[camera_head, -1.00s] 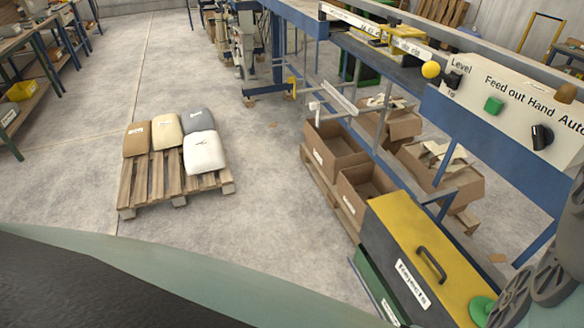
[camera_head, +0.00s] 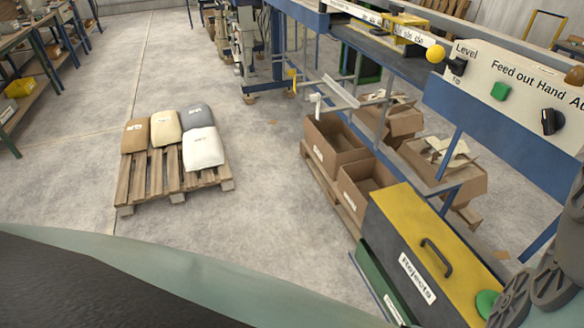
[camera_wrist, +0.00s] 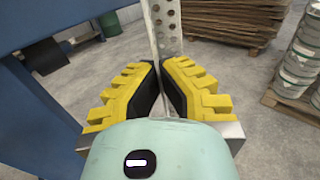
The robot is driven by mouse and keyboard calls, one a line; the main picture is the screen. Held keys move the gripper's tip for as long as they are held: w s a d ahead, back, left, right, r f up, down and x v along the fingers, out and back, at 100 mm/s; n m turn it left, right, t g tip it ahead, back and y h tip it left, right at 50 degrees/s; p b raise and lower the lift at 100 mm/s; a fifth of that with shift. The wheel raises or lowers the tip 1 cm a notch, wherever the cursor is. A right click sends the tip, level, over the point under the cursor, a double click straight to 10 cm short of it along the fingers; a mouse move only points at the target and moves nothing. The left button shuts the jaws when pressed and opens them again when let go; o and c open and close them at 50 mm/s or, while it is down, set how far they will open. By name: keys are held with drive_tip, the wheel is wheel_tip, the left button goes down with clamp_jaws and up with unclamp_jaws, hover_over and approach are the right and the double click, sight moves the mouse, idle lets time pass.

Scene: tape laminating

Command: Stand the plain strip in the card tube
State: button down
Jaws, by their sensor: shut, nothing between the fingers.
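My gripper (camera_wrist: 162,95) shows in the wrist view with its yellow, black-padded fingers together at the tips. Nothing shows held between them. Beyond the fingertips stands a pale upright post with holes (camera_wrist: 167,28); I cannot tell how far it is from the tips. I cannot pick out the plain strip or the card tube in either view.
A blue machine frame (camera_wrist: 55,22) is close on the left in the wrist view. In the head view a pallet with sacks (camera_head: 130,190), open cardboard boxes (camera_head: 325,150) and a yellow-topped rejects bin (camera_head: 415,225) stand on the floor. Bare floor lies between pallet and boxes.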

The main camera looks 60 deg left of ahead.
drive_tip(key=shift+f+b, duration=1.05)
drive_tip(key=shift+f, duration=0.15)
drive_tip(key=c, duration=1.1)
unclamp_jaws()
drive_tip(key=shift+o, duration=0.2)
drive_tip(key=shift+a, duration=0.1)
drive_tip(key=v, duration=1.2)
drive_tip(key=shift+f, duration=0.1)
